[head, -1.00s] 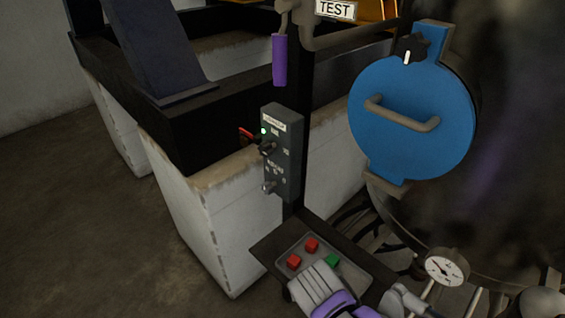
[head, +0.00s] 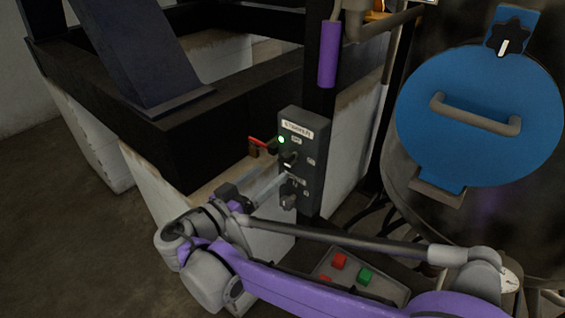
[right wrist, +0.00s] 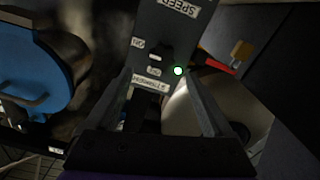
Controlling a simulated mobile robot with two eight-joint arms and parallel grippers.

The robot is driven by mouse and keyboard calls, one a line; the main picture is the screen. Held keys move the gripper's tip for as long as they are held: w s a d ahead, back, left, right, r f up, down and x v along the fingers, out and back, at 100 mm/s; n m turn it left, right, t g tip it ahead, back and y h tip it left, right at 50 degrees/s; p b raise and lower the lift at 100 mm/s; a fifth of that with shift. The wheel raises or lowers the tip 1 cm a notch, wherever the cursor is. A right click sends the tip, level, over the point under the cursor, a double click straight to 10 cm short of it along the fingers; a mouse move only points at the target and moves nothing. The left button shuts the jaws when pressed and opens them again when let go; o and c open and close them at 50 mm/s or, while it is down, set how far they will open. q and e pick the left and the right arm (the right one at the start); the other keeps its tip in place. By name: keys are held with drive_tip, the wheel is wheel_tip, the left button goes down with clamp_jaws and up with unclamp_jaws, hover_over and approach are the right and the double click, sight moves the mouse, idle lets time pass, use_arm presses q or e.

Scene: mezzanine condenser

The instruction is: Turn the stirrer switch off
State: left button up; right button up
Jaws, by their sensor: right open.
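The grey stirrer box (head: 315,165) is fixed to a dark post. It has a STIRRER label, a lit green lamp (head: 281,140), a black switch knob (head: 289,158) below the lamp, and a lower knob (head: 288,196). In the right wrist view the box appears upside down, with the switch knob (right wrist: 160,53) near the lit lamp (right wrist: 178,71). My right gripper (head: 275,184) is in front of the box, left of its lower half. Its fingers (right wrist: 160,88) are spread and empty, with the STIRRER label between them. Contact with the knob cannot be made out. My left gripper is out of view.
A tray with red and green buttons (head: 365,274) lies below the box, partly behind my right arm. A blue round hatch (head: 480,125) is at the right. A purple-gripped handle (head: 329,55) hangs above the box. A red lever (head: 260,141) sits behind the box's left edge.

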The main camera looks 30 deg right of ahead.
sight(284, 161)
drive_tip(key=x, duration=0.6)
drive_tip(key=shift+w, duration=0.15)
drive_tip(key=shift+c, duration=0.2)
clamp_jaws()
